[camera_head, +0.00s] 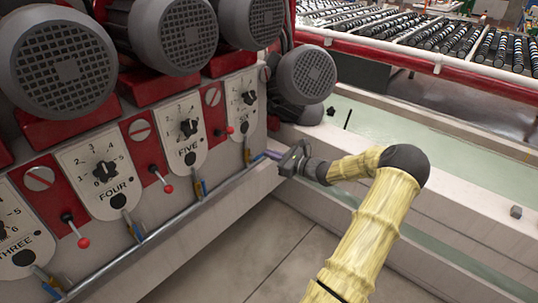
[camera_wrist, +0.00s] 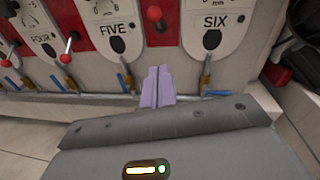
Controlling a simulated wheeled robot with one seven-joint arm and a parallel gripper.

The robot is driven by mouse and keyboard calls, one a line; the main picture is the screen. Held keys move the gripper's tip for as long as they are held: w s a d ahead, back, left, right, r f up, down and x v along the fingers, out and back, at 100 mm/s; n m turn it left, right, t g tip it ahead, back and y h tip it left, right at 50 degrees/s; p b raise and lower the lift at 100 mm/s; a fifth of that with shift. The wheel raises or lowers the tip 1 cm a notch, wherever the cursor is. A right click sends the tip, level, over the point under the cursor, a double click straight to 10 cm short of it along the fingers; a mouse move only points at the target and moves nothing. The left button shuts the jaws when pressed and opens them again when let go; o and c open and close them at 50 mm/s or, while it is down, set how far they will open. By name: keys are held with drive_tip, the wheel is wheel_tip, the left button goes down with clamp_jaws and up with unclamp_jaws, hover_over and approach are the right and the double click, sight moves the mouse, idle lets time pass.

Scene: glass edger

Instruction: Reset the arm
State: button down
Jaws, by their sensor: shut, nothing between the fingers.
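My gripper (camera_head: 272,154) is at the end of my yellow-covered arm, which reaches in from the lower right in the head view. It is beside the front of the machine, near the lower edge of the rightmost dial plate (camera_head: 241,101). In the wrist view my gripper's two lilac fingers (camera_wrist: 157,88) are together with nothing between them. They point at the machine front between the plates marked FIVE (camera_wrist: 113,30) and SIX (camera_wrist: 215,25). I cannot tell whether the fingertips touch the machine.
Large grey motors (camera_head: 62,62) stand above the dial plates. Red-knobbed levers (camera_head: 83,242) stick out beside the plates, and a metal rail (camera_head: 150,238) runs below them. A pale trough (camera_head: 450,150) lies behind my arm. The tiled floor (camera_head: 265,250) below is clear.

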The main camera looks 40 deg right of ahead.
drive_tip(key=shift+w, duration=0.1)
drive_tip(key=s+a+f+n+g+y+p, duration=0.15)
drive_tip(key=a+n+g, duration=0.5)
drive_tip(key=a, duration=0.65)
drive_tip(key=s+a+f+n+g+y, duration=0.15)
drive_tip(key=a+n+g, duration=0.5)
drive_tip(key=a, duration=0.75)
drive_tip(key=s+a+r+n+h, duration=0.2)
drive_tip(key=s+a+r+n, duration=0.1)
drive_tip(key=s+n, duration=0.2)
drive_tip(key=s+a+r+n+h+p, duration=0.1)
drive_tip(key=s+a+r+n+h, duration=0.2)
drive_tip(key=s+n, duration=0.3)
drive_tip(key=s+a+r+n+g+h+p, duration=0.1)
drive_tip(key=s+a+r+n+h, duration=0.1)
drive_tip(key=n, duration=0.5)
drive_tip(key=s+a+r, duration=0.1)
drive_tip(key=s+a, duration=0.1)
drive_tip(key=s, duration=0.1)
drive_tip(key=shift+s+a+r+h, duration=0.15)
drive_tip(key=shift+s+r+h, duration=0.15)
drive_tip(key=shift+h, duration=0.1)
